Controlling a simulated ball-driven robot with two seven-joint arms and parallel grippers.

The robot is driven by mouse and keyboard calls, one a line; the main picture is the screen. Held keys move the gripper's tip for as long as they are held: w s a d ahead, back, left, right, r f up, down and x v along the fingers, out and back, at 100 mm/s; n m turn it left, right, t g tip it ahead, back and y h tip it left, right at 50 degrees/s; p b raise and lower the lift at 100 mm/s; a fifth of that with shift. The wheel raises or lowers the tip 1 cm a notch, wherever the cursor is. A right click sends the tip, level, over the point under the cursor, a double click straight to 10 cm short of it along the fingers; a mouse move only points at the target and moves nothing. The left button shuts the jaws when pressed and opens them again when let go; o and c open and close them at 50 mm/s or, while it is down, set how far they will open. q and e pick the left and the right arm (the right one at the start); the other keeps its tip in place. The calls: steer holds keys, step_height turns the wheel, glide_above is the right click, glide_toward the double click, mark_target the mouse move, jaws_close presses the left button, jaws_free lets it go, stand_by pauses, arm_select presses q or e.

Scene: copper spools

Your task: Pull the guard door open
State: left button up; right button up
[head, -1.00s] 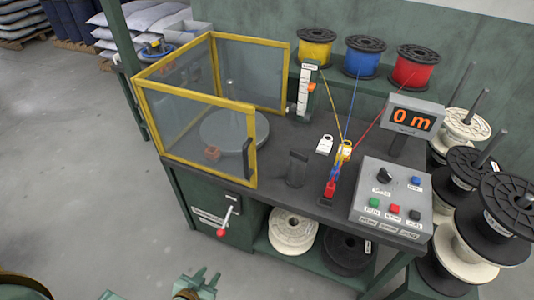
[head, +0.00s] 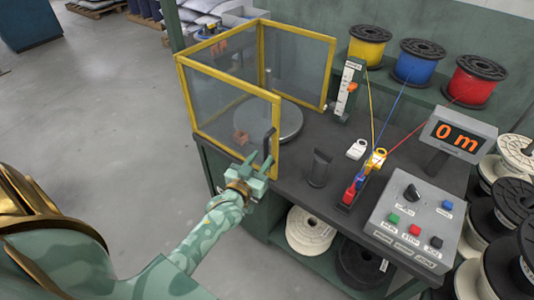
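The guard door (head: 232,112) is a clear panel in a yellow frame on the front of the guard around a grey turntable (head: 278,118). It stands upright along the bench's front edge. Its black upright handle (head: 269,145) is near the door's right edge. My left gripper (head: 259,161) is open, its two green fingers pointing up and apart, just below and in front of the handle. It overlaps the handle's lower end in the view; I cannot tell whether they touch. My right gripper is not in view.
A black post (head: 318,168) stands on the bench right of the door. A control box (head: 413,228) and a 0 m display (head: 458,137) are further right. Coloured wires run from spools at the back. The floor (head: 105,110) at left is clear.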

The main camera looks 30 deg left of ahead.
mark_target(265, 154)
arm_select(q)
steer(key=w, duration=0.4)
steer(key=shift+w+a+b, duration=0.1)
steer(key=shift+a+b, duration=0.15)
steer(key=shift+b, duration=0.1)
jaws_close()
